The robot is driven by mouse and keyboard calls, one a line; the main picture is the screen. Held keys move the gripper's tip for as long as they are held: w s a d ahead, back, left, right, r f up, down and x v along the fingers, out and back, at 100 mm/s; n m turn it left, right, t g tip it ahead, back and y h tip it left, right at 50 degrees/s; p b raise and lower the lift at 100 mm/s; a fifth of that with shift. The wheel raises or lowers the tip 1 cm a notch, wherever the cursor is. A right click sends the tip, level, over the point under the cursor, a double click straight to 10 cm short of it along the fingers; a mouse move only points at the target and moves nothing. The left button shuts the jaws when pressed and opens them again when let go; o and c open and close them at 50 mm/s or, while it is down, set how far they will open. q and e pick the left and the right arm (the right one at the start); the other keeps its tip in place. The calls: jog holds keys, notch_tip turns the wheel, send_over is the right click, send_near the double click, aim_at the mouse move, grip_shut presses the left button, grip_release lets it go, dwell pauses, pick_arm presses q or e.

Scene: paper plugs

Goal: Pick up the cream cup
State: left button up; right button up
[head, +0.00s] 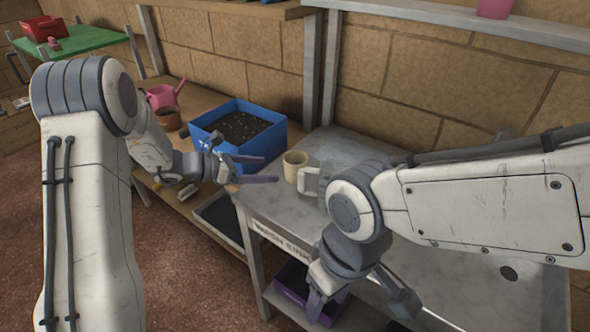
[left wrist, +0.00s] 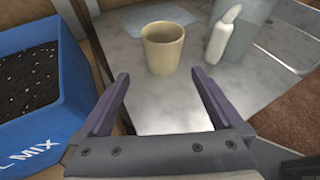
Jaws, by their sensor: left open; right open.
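The cream cup (head: 294,165) stands upright on the grey metal table (head: 440,270), near its left end. In the left wrist view the cup (left wrist: 162,47) is ahead of my left gripper (left wrist: 164,88), beyond the fingertips and roughly centred between them. My left gripper (head: 262,169) is open and empty, just left of the cup in the head view and apart from it. My right gripper (head: 358,306) is open and empty, low in front of the table's front edge.
A clear jug (head: 311,182) with a white handle stands just right of the cup. A blue box of dark soil mix (head: 240,128) is behind my left gripper. A pink watering can (head: 165,95) and a brown pot (head: 168,119) stand farther left. A purple crate (head: 296,284) sits on the lower shelf.

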aim_at(292, 170)
pick_arm(q)
jog(key=x, duration=0.4)
jog(key=p+x, duration=0.1)
jog(key=x, duration=0.4)
jog(key=shift+s+d, duration=0.15)
jog(key=shift+d, duration=0.2)
jog(key=c, duration=1.4)
